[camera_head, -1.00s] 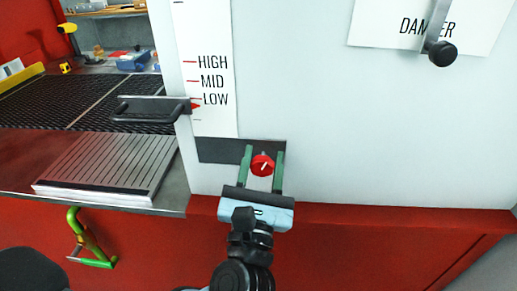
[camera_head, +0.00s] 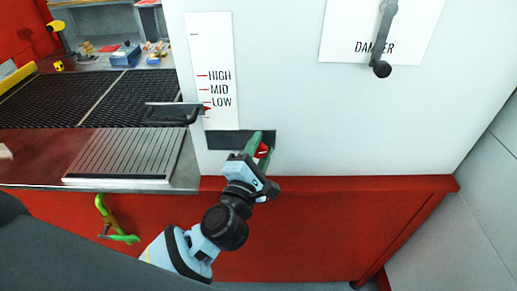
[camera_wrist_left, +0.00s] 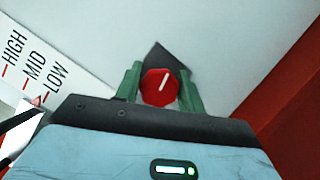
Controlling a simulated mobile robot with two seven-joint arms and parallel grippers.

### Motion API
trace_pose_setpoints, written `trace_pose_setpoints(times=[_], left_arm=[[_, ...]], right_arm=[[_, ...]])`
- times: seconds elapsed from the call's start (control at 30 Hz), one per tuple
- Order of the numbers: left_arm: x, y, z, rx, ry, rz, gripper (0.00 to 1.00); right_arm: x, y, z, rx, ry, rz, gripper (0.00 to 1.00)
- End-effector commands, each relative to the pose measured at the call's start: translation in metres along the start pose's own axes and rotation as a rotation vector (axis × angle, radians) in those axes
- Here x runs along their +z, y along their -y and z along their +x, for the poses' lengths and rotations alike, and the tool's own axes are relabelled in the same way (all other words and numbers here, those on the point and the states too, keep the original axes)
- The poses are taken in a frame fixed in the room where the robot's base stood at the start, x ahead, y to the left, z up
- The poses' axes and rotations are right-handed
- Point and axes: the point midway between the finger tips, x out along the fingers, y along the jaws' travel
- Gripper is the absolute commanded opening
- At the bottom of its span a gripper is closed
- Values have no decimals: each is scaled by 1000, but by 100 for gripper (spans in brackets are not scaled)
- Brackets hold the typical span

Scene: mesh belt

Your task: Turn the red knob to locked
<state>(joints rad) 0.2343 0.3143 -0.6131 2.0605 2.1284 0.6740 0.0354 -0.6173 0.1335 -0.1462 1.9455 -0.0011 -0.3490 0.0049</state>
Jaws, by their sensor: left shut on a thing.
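The red knob (camera_head: 263,151) sits on a dark plate (camera_head: 222,140) low on the white panel. In the head view it is partly hidden by the green fingers of my left gripper (camera_head: 258,147), which reaches up from the lower left. In the left wrist view the knob (camera_wrist_left: 157,88) shows whole, with a white line on its face tilted slightly right of upright. My left gripper's fingers (camera_wrist_left: 160,88) are closed on its two sides. No "locked" marking is readable. My right gripper is not in view.
A scale strip (camera_head: 212,75) reading HIGH, MID, LOW and a black handle (camera_head: 172,114) are left of the knob. A damper lever (camera_head: 383,40) hangs at upper right. A mesh belt (camera_head: 85,100) and ribbed plate (camera_head: 127,155) lie left. A green handle (camera_head: 113,222) hangs below.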

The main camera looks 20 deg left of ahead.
Motion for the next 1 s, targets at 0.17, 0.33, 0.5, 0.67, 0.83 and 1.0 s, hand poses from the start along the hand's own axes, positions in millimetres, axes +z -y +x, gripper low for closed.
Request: trace_pose_setpoints(times=[0.17,0.33,0.5,0.67,0.83,1.0], left_arm=[[1,-1,0,-42,5,110,16],[1,-1,0,-71,4,181,16],[1,0,0,-89,3,220,16],[1,0,0,-94,1,236,16],[1,0,0,-95,1,238,16],[0,0,0,-95,1,238,16]], right_arm=[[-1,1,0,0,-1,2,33],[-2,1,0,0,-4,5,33],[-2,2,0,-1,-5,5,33],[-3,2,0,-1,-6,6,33],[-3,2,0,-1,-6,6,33],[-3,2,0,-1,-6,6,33]])
